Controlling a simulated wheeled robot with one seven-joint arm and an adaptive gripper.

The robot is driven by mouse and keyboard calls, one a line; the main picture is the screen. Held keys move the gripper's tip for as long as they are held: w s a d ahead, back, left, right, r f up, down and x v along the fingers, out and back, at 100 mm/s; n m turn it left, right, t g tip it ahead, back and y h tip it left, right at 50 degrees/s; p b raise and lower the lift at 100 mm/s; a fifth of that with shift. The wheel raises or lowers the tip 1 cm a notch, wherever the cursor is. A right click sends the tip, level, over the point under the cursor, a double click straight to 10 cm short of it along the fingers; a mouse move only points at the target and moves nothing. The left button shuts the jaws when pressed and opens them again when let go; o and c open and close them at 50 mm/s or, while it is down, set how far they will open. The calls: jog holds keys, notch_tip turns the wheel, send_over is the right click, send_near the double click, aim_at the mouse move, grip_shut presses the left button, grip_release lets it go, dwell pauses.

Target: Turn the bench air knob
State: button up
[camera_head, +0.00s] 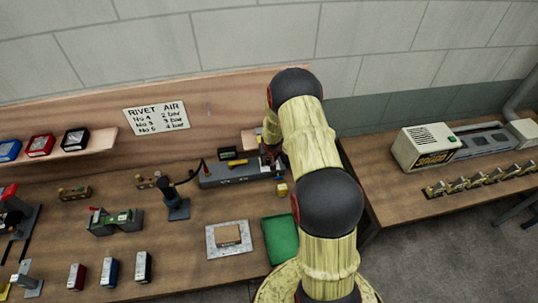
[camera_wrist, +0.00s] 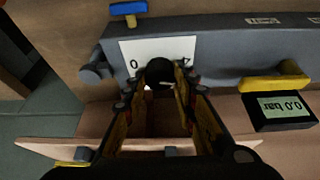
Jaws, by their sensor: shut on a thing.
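The air knob (camera_wrist: 160,71) is a dark round knob in front of a white dial plate (camera_wrist: 140,50) in the wrist view. A "0" mark shows left of the knob; a mark on its right is partly covered by a finger. My gripper (camera_wrist: 163,82) has its two fingers shut on the knob. The grey bench air unit (camera_head: 232,177) lies at the back of the bench in the head view, where my arm hides the knob. A pressure display (camera_wrist: 284,107) reads 0.0 bar.
A yellow handle (camera_wrist: 275,84) and a blue handle (camera_wrist: 128,8) sit near the knob. A sign (camera_head: 156,117) lists rivet air pressures. A green tray (camera_head: 281,240) and a plate with a brown block (camera_head: 227,235) lie nearer the bench front. A second bench holds a beige machine (camera_head: 425,147).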

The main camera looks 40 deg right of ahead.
jog(key=shift+n+p, duration=0.4)
jog(key=shift+p, duration=0.55)
jog(key=o, duration=1.1)
jog(key=shift+o, duration=0.3)
jog(key=v, duration=1.2)
jog(key=shift+s+d, duration=0.1)
jog(key=shift+c, duration=0.2)
